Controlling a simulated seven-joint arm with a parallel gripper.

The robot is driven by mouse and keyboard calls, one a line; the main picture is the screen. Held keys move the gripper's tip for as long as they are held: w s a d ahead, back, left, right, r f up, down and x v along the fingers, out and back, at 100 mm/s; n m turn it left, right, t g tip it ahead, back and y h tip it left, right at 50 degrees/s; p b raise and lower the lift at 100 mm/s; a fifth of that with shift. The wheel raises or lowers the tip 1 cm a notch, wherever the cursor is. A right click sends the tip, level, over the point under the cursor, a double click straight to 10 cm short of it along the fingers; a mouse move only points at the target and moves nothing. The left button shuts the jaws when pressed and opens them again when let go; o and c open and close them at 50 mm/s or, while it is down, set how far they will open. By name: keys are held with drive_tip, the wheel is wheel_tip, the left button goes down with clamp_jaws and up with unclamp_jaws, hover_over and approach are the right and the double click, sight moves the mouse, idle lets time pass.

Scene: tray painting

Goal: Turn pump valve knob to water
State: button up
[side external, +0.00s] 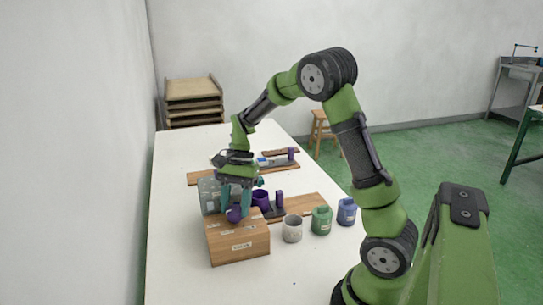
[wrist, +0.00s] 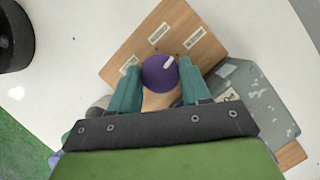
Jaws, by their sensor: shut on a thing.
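The pump valve knob is a round purple knob (side external: 233,214) on top of a wooden box (side external: 239,246). In the wrist view the knob (wrist: 157,75) has a white pointer mark on it, aimed to the upper right. Several small white labels lie around it on the wooden box top (wrist: 133,47); their words are too small to read. The pointer is aimed roughly toward the upper-right label (wrist: 194,37). My gripper (side external: 236,203) points down with its teal fingers on either side of the knob, shut on it. The fingers hide the knob's sides.
A grey scuffed panel (side external: 208,194) stands close behind the box. A purple cup (side external: 261,198) and wooden boards are nearby. Grey (side external: 292,229), green (side external: 321,220) and blue (side external: 346,212) mugs stand to the right. The white table (side external: 172,245) is clear at the left.

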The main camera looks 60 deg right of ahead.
drive_tip(key=shift+m+t, duration=0.4)
drive_tip(key=shift+m, duration=0.6)
drive_tip(key=o, duration=1.1)
drive_tip(key=shift+c, duration=0.2)
drive_tip(key=v, duration=1.7)
drive_tip(key=shift+s, duration=0.1)
